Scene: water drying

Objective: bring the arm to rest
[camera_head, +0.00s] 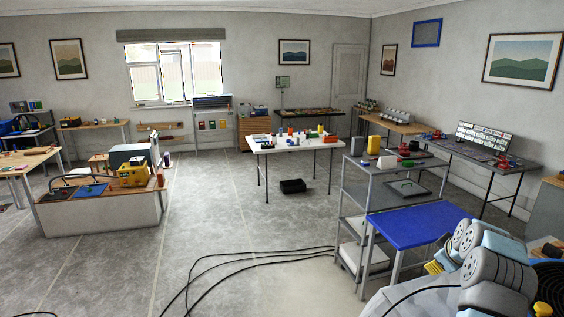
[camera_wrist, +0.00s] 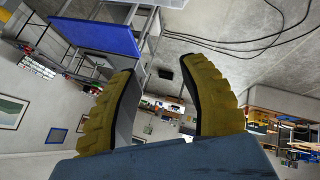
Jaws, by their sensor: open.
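My gripper (camera_wrist: 160,100) shows in the wrist view with two curved yellow ribbed fingers spread apart. Nothing is between the fingertips but the distant room. The wrist view is turned nearly upside down, with the ceiling side low and the floor at the top. In the head view my arm (camera_head: 492,265) is folded at the lower right, its grey and light blue links close to my body. A bit of yellow shows beside the links, and I cannot tell the fingers clearly there.
A blue-topped table (camera_head: 415,222) stands close beside my arm; it also shows in the wrist view (camera_wrist: 95,36). A grey metal shelf cart (camera_head: 390,178) stands behind it. Black cables (camera_head: 235,262) lie on the floor. A white table (camera_head: 296,144) with small objects stands farther back. The middle floor is open.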

